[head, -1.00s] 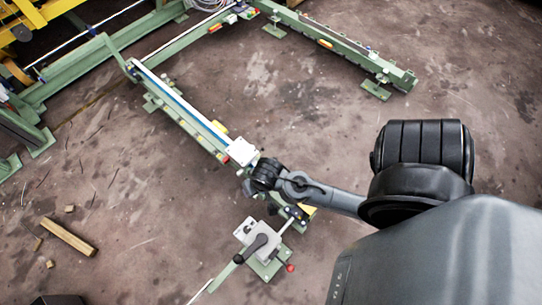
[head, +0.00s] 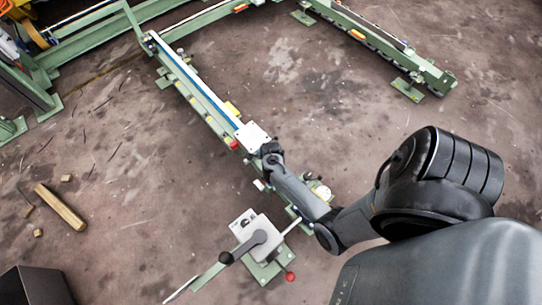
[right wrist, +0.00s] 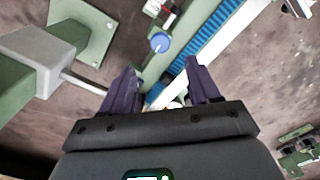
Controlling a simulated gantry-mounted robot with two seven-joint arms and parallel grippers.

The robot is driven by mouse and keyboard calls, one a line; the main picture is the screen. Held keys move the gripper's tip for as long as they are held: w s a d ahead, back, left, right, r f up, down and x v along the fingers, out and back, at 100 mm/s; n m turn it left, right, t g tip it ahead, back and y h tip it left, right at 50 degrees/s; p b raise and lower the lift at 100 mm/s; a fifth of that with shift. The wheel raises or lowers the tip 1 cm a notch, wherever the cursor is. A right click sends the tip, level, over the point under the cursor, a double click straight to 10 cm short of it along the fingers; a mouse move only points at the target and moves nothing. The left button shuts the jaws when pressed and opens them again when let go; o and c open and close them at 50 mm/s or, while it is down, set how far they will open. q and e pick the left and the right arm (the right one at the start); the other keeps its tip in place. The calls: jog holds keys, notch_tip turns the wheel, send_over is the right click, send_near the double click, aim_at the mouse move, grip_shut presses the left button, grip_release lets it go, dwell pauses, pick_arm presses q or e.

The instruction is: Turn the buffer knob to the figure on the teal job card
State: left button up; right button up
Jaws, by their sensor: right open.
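My right gripper (right wrist: 162,66) is open in the right wrist view, its two dark fingers apart with nothing held between them. A round blue knob (right wrist: 160,42) on a green mount shows just beyond the fingertips, apart from them; I cannot tell for certain that it is the buffer knob. In the head view the right hand (head: 271,154) is by the near end of a long green rail (head: 205,92), beside a white plate (head: 253,135). I cannot make out a teal job card or any figure. My left gripper is not in view.
A grey lever box (head: 262,240) with a black handle and a red ball (head: 290,276) stands near the rail's end. A wooden bar (head: 60,207) and a dark box (head: 35,286) are on the left. The floor right of the rail is mostly clear.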

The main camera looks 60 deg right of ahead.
notch_tip(320, 180, down, 8)
jog(key=b, duration=0.5)
jog(key=shift+f+b, duration=0.3)
jog(key=shift+f, duration=0.35)
jog(key=c, duration=1)
jog(key=shift+r, duration=0.1)
jog(key=shift+c, duration=0.2)
